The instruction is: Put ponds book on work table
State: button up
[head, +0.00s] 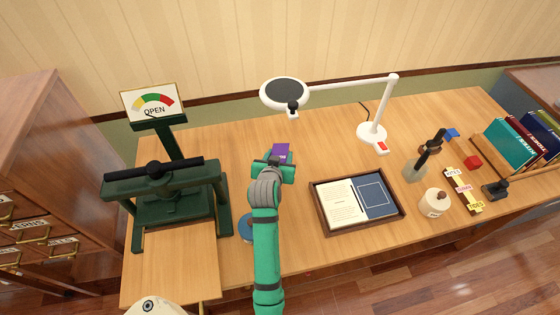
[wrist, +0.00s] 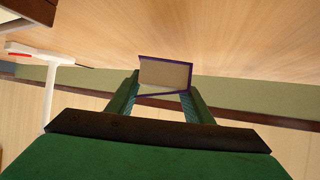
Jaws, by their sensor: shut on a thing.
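A small purple book (head: 281,151) is in my gripper (head: 279,160), over the back middle of the wooden work table (head: 335,155). No title can be read on it. In the wrist view the book (wrist: 165,73) sits between the two green fingers of my gripper (wrist: 163,93), with its pale page side facing the camera and a purple cover edge around it. My gripper is shut on it. The table top (wrist: 225,40) shows beyond it. I cannot tell whether the book touches the table.
A dark green press (head: 165,190) stands at the left. A white magnifier lamp (head: 372,130) stands behind, its head left of its post. A wooden tray (head: 320,213) holds an open book. Bottles, labels and a book rack (head: 520,142) fill the right. A blue round object (head: 245,228) is partly hidden by my arm.

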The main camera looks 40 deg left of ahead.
jog(key=shift+w+a+f, duration=0.15)
jog(key=shift+w+f, duration=0.15)
jog(key=shift+f, duration=0.1)
jog(key=shift+w+f, duration=0.15)
jog(key=shift+f, duration=1.5)
jog(key=shift+f, duration=0.15)
jog(key=o, duration=1.1)
jog(key=shift+r, duration=0.2)
jog(key=v, duration=1.2)
jog(key=shift+f, duration=0.1)
